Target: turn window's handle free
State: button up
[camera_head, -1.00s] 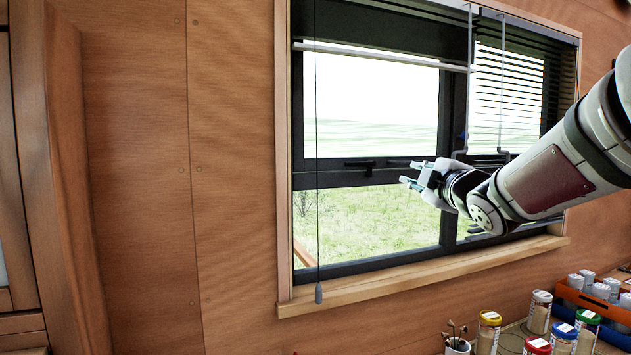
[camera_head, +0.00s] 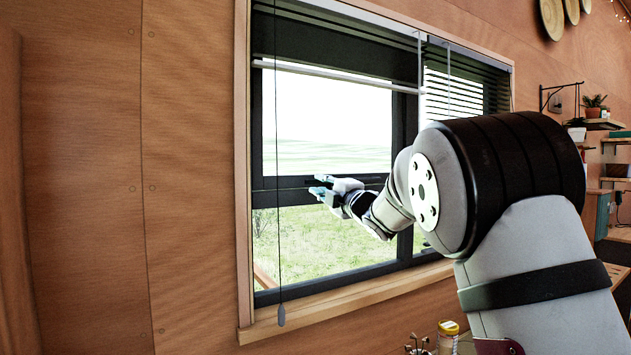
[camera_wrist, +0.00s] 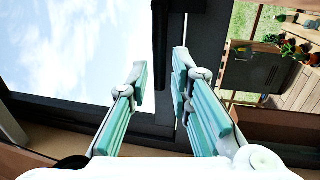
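The window (camera_head: 325,150) has a dark frame with a horizontal middle bar. Its dark handle (camera_wrist: 177,88) shows in the wrist view as a slim bar along the frame, between my two fingers. In the head view my gripper covers most of the handle. My gripper (camera_head: 319,185) is in front of the middle bar, with its fingers pointing left. In the wrist view my gripper (camera_wrist: 161,74) is open, with teal-padded fingers on either side of the handle. I cannot tell whether either finger touches it.
A blind cord (camera_head: 277,200) with a grey weight hangs left of my gripper. Raised blinds (camera_head: 340,45) cover the window's top. The wooden sill (camera_head: 350,299) runs below. A yellow-lidded jar (camera_head: 448,335) stands low, near my arm. The wooden wall at left is clear.

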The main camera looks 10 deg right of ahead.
aim_at(317, 182)
jog(key=shift+x, duration=1.8)
grip_shut()
